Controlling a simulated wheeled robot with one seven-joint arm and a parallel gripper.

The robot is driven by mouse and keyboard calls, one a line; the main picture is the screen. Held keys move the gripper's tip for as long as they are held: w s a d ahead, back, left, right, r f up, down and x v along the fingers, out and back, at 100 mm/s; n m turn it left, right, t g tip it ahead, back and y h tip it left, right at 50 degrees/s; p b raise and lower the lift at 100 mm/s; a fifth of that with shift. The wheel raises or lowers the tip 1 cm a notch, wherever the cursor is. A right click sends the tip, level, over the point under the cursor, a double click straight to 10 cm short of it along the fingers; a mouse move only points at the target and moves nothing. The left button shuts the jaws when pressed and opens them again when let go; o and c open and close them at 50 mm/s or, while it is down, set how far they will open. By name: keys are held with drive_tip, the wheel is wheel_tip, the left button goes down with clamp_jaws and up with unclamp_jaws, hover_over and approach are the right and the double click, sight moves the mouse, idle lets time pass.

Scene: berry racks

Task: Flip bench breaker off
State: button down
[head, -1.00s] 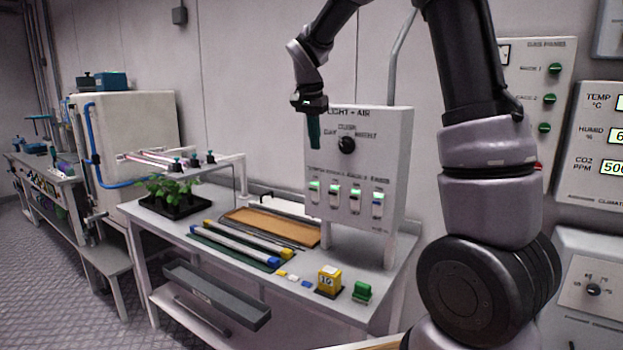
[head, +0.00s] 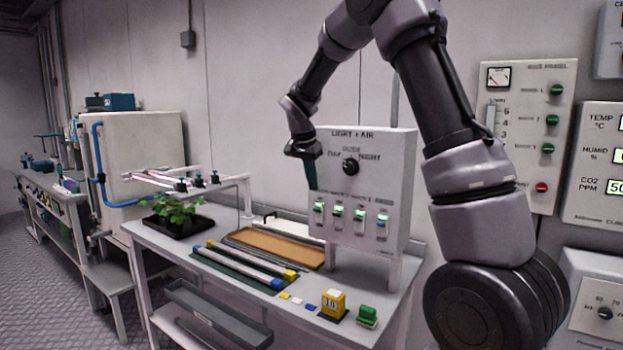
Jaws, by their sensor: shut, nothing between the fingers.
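The grey "LIGHT + AIR" box (head: 395,165) stands at the back right of the bench. It has a black dial (head: 351,166) and a row of several small breakers with lit green marks. The leftmost breaker (head: 319,212) is nearest my gripper; the rightmost breaker (head: 382,226) looks bluish, unlike the others. The small labels above them are too blurred to read, so I cannot tell which is the bench breaker. My gripper (head: 311,176) is shut and empty, pointing down at the box's left edge, above the leftmost breaker. Whether it touches the box cannot be told.
On the bench lie a potted plant tray (head: 176,226), tube lights on a green mat (head: 238,273), a brown board (head: 275,249), a yellow block (head: 332,303) and a green block (head: 367,316). A wall panel (head: 527,130) hangs to the right.

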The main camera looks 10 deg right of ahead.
sight(315, 209)
drive_tip(key=x, duration=0.6)
drive_tip(key=shift+s+a+f, duration=0.15)
drive_tip(key=shift+s+a, duration=0.05)
idle(0.8)
